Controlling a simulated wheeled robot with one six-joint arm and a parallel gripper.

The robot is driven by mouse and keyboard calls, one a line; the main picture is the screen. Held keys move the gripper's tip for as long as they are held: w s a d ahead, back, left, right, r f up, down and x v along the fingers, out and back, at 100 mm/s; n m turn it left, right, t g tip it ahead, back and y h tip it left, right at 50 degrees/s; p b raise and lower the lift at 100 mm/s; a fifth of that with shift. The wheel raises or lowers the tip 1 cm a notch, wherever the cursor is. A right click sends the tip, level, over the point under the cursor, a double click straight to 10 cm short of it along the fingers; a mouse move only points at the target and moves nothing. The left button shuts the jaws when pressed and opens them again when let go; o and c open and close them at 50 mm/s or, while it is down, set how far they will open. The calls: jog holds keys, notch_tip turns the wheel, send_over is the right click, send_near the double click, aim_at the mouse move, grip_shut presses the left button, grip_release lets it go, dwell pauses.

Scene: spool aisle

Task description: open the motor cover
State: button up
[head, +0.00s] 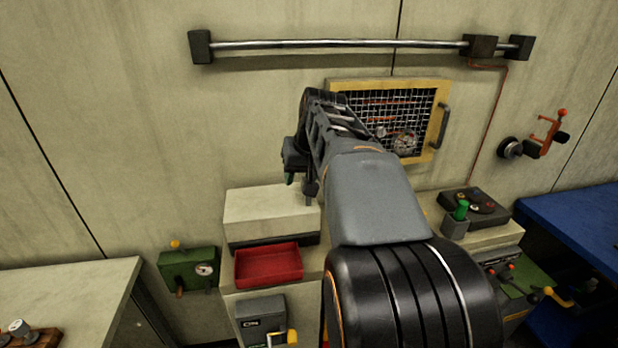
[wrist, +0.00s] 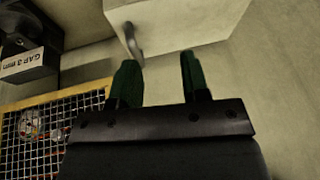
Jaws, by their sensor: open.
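A pale, boxy cover (head: 268,206), which looks like the motor cover, sits above a black base left of my arm in the head view. Its lid looks down. In the wrist view the pale box (wrist: 190,18) fills the top, with a small grey handle (wrist: 133,40) at its lower left edge. My gripper (head: 299,188) hangs just above and behind the box's right end. In the wrist view my gripper's green fingers (wrist: 157,62) are apart and empty. The left finger points close to the handle; I cannot tell if they touch.
A yellow-framed mesh guard (head: 436,92) stands behind my arm, also at lower left in the wrist view (wrist: 52,98). A black box labelled "GAP 3 mm" (wrist: 25,65) is nearby. A red tray (head: 268,265) lies in front. A steel rail (head: 330,44) crosses the wall.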

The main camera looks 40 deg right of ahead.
jog(key=d+r+m, duration=0.1)
jog(key=d+r, duration=0.3)
jog(key=d, duration=0.3)
jog(key=shift+t, duration=0.3)
jog(key=x, duration=1.3)
jog(key=shift+w+p, duration=0.3)
jog(key=shift+p, duration=0.1)
grip_shut()
